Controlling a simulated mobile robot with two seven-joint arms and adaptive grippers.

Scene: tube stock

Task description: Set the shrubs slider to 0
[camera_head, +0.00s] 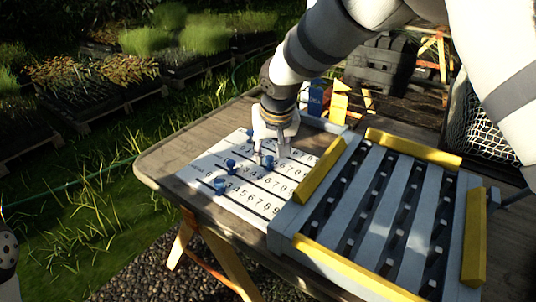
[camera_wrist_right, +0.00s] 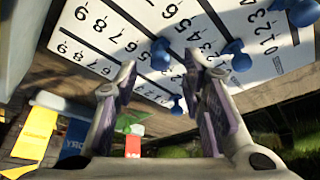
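The white slider board (camera_head: 187,169) lies on the wooden table, with rows of numbers and blue knobs. Blue knobs show at the front-left (camera_head: 220,185), behind it (camera_head: 231,166), near the fingers (camera_head: 268,161) and at the back (camera_head: 250,132). No row name is readable, so I cannot tell which slider is shrubs. My right gripper (camera_head: 270,157) is open, pointing down over the middle rows. In the right wrist view a blue knob (camera_wrist_right: 161,54) appears between its open fingertips (camera_wrist_right: 163,68); contact is unclear. My left gripper is not in view.
A grey slatted rack (camera_head: 372,195) with yellow edge bars stands right of the board. Blue and yellow upright pieces (camera_head: 339,103) stand behind it. Plant beds (camera_head: 90,75) and grass lie beyond the table. The table's left corner is bare.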

